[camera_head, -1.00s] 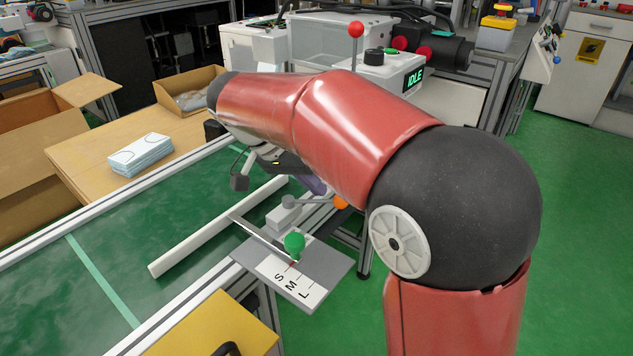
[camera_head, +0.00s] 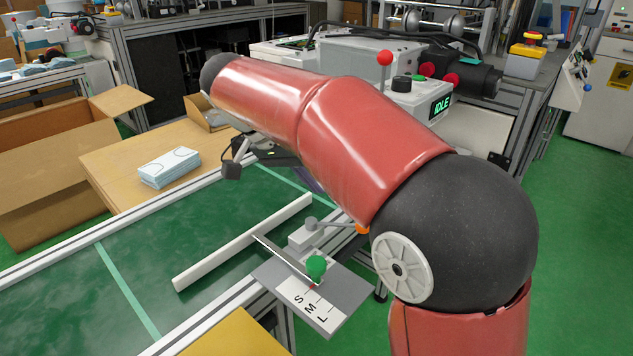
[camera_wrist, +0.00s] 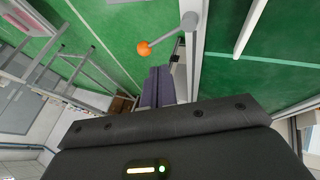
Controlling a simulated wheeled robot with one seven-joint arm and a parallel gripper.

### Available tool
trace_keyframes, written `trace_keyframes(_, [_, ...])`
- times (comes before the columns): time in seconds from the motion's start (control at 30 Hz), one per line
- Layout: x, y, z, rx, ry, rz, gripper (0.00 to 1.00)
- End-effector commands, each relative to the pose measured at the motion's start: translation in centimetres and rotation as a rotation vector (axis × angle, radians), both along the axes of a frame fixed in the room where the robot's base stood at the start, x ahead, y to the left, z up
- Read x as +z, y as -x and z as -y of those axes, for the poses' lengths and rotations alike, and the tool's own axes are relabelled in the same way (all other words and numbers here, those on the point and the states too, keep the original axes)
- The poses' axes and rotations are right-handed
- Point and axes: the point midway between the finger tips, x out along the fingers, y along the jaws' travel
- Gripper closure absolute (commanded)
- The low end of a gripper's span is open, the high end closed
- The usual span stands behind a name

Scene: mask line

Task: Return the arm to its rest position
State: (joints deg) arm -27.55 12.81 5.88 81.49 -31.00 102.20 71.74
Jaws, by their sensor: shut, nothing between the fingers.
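My red arm with its black round joint fills the middle and right of the head view. It is bent over the green conveyor (camera_head: 70,285) and the lever station beside it. My gripper (camera_wrist: 158,86) shows in the wrist view as two purple-grey fingers close together with nothing between them. In the head view the arm hides most of the gripper.
An orange knob (camera_wrist: 144,48) on a lever shows close to my fingers in the wrist view. A white rail (camera_head: 240,245) crosses the conveyor. A machine reading IDLE (camera_head: 440,105) stands behind the arm.

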Motion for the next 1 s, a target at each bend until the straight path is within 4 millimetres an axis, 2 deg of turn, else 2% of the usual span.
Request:
trace_keyframes(0.17, [0.0,0.2,0.3,0.006,-0.006,-0.003,1.0])
trace_keyframes(0.27, [0.1,1.0,1.7,0.043,-0.039,-0.018,1.0])
trace_keyframes(0.33, [0.0,2.2,3.3,0.098,-0.084,-0.034,1.0])
trace_keyframes(0.5, [-1.5,6.8,8.0,0.297,-0.23,-0.051,1.0])
trace_keyframes(0.7, [-4.8,12.7,11.6,0.535,-0.356,0.024,1.0])
trace_keyframes(0.83, [-7.2,15.9,12.8,0.663,-0.384,0.106,1.0])
trace_keyframes(1.0, [-9.6,18.1,13.5,0.763,-0.375,0.188,1.0])
